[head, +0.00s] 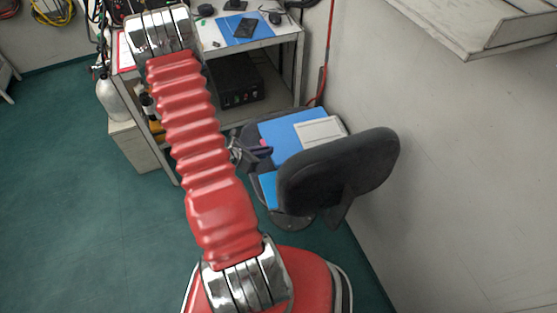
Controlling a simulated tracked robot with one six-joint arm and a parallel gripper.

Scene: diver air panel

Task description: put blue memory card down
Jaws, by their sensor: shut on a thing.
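My gripper (254,153) is the small dark shape at the left side of the office chair, over the edge of the blue mat (287,128) on the seat. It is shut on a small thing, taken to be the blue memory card. The card itself cannot be made out against the blue, and the fingertips are small in this view. A small pink thing (264,142) shows right by the fingers. Whether the gripper touches the mat cannot be told.
The chair's black backrest (340,172) hides part of the seat. A whitish tray (320,131) lies on the mat. A workbench (275,38) with a blue mat and small items stands behind. A wall is on the right; green floor is open at left.

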